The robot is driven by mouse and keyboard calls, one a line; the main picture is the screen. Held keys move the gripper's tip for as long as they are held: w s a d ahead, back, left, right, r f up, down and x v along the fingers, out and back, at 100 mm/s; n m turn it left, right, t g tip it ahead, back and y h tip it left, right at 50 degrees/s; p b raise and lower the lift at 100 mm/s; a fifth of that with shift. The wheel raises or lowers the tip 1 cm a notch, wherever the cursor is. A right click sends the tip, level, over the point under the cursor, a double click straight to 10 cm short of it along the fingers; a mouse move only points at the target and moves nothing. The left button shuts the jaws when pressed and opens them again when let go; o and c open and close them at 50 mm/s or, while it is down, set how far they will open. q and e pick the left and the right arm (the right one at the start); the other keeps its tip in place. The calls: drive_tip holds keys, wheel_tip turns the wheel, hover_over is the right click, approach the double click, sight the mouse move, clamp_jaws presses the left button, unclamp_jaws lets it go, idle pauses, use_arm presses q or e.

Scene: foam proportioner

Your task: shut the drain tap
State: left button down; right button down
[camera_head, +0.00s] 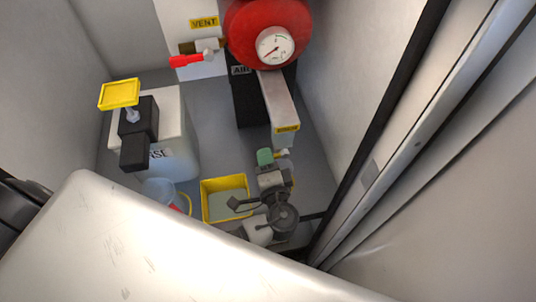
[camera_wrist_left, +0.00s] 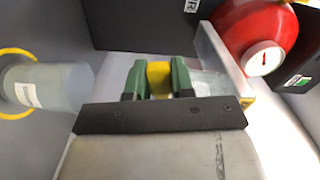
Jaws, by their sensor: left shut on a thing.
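A yellow piece, seemingly the drain tap's handle (camera_wrist_left: 158,78), sits between the green fingertips of my left gripper (camera_wrist_left: 156,80) in the left wrist view. The fingers are shut on it from both sides. In the head view my left gripper (camera_head: 273,156) is just below a pale upright box (camera_head: 279,98) with a small yellow label. Only a sliver of yellow shows beside the green fingertip there. The tap's body is hidden, so I cannot tell which way the handle is turned. My right gripper is not in view.
A red tank (camera_head: 268,30) with a gauge stands at the back. A red-handled vent valve (camera_head: 190,60) is left of it. A white container (camera_head: 175,125), a clear cup (camera_head: 158,190) and a yellow-rimmed tray (camera_head: 226,182) stand left of my gripper. Cabinet walls are close on both sides.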

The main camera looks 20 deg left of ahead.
use_arm(q)
drive_tip(key=shift+r+m+p, duration=0.55)
drive_tip(key=shift+m+p, duration=0.2)
drive_tip(key=shift+m, duration=0.35)
drive_tip(key=c, duration=1)
unclamp_jaws()
drive_tip(key=shift+o, duration=0.2)
drive_tip(key=b+v, duration=0.2)
drive_tip(key=v, duration=0.9)
